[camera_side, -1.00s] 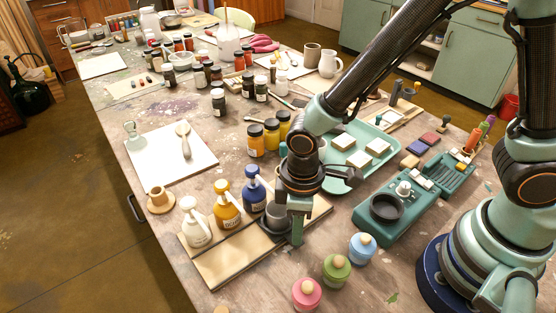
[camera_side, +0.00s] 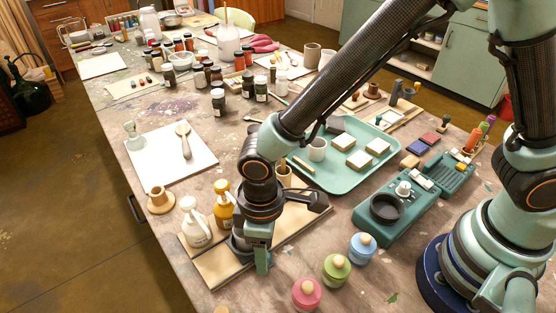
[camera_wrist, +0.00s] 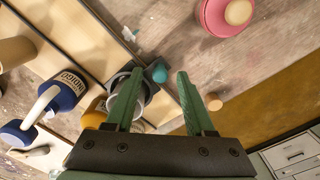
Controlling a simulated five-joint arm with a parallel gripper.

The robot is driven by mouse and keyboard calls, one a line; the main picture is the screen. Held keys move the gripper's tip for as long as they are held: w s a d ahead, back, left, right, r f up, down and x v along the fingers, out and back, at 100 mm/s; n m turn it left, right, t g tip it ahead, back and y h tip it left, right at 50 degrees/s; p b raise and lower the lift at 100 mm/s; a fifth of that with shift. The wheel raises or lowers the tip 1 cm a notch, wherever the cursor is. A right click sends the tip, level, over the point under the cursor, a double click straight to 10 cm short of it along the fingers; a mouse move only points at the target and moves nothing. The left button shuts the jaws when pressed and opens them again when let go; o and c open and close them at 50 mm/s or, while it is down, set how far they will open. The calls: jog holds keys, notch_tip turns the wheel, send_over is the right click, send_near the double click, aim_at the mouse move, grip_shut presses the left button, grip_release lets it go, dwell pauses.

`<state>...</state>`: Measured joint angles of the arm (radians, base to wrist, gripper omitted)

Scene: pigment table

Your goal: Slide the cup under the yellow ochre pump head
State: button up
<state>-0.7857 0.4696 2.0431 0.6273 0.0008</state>
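The yellow ochre pump bottle (camera_side: 223,213) stands between the white pump bottle (camera_side: 196,228) and my arm in the side view. In the wrist view its yellow part (camera_wrist: 93,115) shows behind my left finger. A dark grey cup (camera_side: 236,247) is low in front of the yellow bottle, mostly hidden by my gripper (camera_side: 262,262). In the wrist view the cup (camera_wrist: 119,78) is at the left finger of my gripper (camera_wrist: 158,88). The fingers are apart; the cup is not between them. Whether the cup is right under the pump head is hidden.
A blue INDIGO pump bottle (camera_wrist: 62,92) stands beside the ochre one; my arm hides it in the side view. Pink (camera_side: 307,293), green (camera_side: 336,269) and blue (camera_side: 362,246) jars stand at the front. A wooden board (camera_side: 213,264) lies under the bottles.

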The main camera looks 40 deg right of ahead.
notch_tip(320, 180, up, 12)
dwell(0.6)
jog(key=w+d+r+m+t, duration=0.1)
jog(key=d+r+m, duration=0.3)
jog(key=d, duration=0.9)
jog(key=w+d+r+m+t, duration=0.1)
jog(key=d+r+m+t, duration=0.3)
jog(key=d, duration=0.9)
jog(key=shift+d+r+m+t, duration=0.3)
jog(key=shift+r+m, duration=0.2)
jog(key=shift+r, duration=0.1)
